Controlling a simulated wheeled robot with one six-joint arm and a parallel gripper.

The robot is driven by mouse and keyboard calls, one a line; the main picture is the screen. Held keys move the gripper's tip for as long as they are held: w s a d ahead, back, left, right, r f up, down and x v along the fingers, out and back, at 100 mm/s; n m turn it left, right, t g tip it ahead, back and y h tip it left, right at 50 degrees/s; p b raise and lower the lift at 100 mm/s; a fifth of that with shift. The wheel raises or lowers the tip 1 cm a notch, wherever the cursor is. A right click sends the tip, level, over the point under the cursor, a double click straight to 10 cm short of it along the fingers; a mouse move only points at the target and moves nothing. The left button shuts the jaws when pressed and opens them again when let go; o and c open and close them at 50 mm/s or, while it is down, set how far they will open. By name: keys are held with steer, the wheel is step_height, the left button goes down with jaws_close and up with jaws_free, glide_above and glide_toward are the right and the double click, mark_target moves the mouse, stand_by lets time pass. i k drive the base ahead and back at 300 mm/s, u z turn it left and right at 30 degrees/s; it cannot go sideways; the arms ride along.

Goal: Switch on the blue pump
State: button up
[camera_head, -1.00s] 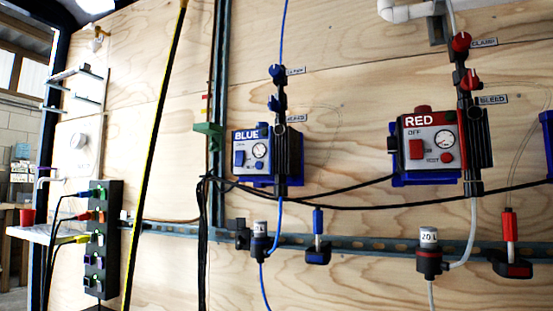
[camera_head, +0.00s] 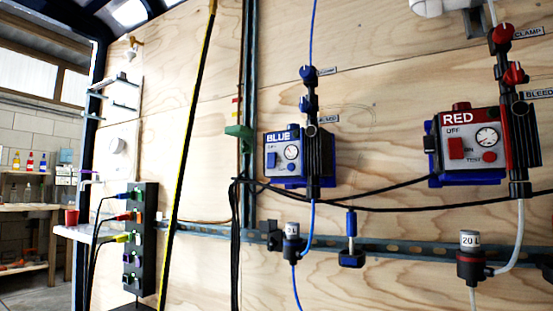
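The blue pump (camera_head: 283,165) is mounted on the plywood wall near the middle of the view. It has a blue label reading BLUE, a blue switch (camera_head: 271,160) at its lower left and a round gauge (camera_head: 291,152). I cannot tell the switch position. A blue hose runs from above through a clamp knob (camera_head: 308,73) and a dark filter column (camera_head: 319,160) on its right side, then down to a small bottle-like fitting (camera_head: 292,240). My gripper is not in view.
The red pump (camera_head: 470,150) hangs to the right. A power strip (camera_head: 140,240) with several coloured plugs is at the left. Black cables cross below the pumps, and a yellow-black pole (camera_head: 187,150) stands left of the blue pump. A shelf with a red cup (camera_head: 72,217) is at far left.

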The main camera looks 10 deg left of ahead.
mark_target(271, 164)
steer(key=u, duration=0.05)
steer(key=k, duration=0.65)
steer(key=u, duration=0.1)
steer(key=i, duration=0.35)
steer(key=u, duration=0.8)
steer(key=i, duration=0.9)
steer(key=u, duration=0.65)
